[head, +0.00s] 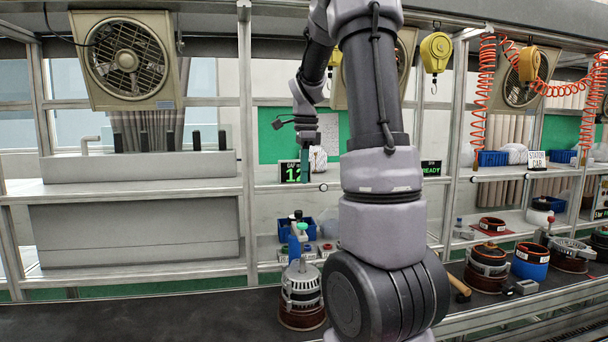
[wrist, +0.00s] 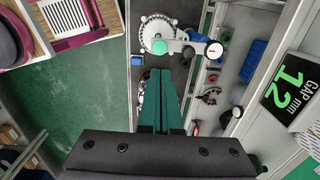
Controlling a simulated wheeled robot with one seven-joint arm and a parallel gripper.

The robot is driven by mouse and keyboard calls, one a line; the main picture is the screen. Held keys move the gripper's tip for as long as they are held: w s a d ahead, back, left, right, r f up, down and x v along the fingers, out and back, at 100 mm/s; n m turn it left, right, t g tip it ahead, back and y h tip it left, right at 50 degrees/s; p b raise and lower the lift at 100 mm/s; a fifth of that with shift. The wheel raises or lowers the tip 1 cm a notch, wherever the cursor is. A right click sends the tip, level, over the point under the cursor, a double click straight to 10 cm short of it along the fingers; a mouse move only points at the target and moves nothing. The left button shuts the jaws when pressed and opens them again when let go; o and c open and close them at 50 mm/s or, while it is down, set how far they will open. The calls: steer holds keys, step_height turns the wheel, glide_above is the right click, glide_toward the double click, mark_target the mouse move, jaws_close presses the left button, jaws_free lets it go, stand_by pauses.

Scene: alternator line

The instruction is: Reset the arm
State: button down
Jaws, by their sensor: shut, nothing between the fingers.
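My arm rises in front of the bench in the head view and bends over at the top. My gripper (head: 304,178) hangs from it, pointing down beside the gap display (head: 291,171). In the wrist view the two green fingers of my gripper (wrist: 160,75) lie together, shut with nothing between them. An alternator (head: 301,288) stands on the dark bench (head: 170,320) below my gripper; a clamp-like tool with a teal top is on it. The alternator also shows in the wrist view (wrist: 154,27), beyond the fingertips.
The gap display reads 12 and also shows in the wrist view (wrist: 287,92), at the right. A blue bin (head: 292,229) sits behind the alternator. Shelf posts (head: 246,140) stand close by. More alternator parts (head: 487,268) are at the right. The bench's left part is clear.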

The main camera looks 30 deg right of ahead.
stand_by(0.3)
steer(key=s+a+r+n+t+y, duration=0.1)
steer(key=s+a+r+n+t, duration=0.2)
steer(key=s+a+n, duration=0.4)
steer(key=s+a+r+n+t, duration=0.3)
steer(key=s+a+n, duration=0.5)
steer(key=s+n, duration=0.2)
steer(key=shift+s+a+r+t+y, duration=0.2)
steer(key=shift+s+t+y, duration=0.2)
steer(key=shift+s, duration=0.85)
stand_by(0.4)
